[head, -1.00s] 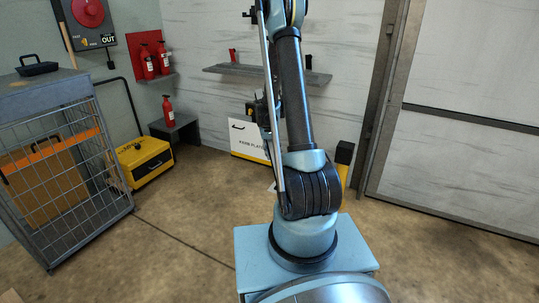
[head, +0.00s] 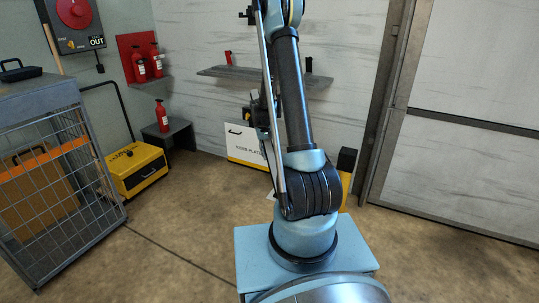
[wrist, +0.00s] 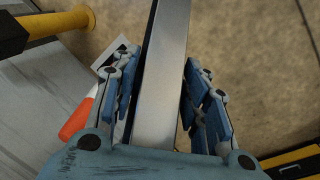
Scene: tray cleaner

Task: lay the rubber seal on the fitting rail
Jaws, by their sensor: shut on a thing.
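My gripper (wrist: 160,62) is shut on a long, flat grey strip (wrist: 163,80), which I take to be the rubber seal. The strip runs lengthwise between the blue finger pads and out past the top of the wrist view. In the head view a long thin grey piece (head: 272,110) stands nearly upright beside my arm and looks like the same strip. My gripper is not clear in the head view. I cannot tell which thing is the fitting rail; a grey wall shelf (head: 225,72) with small red and black pieces is behind my arm.
A wire cage (head: 60,185) stands at left. A yellow case (head: 138,172), red extinguishers (head: 162,118) and a white and yellow box (head: 240,143) are along the back. A large door (head: 460,150) is at right. The floor between is clear.

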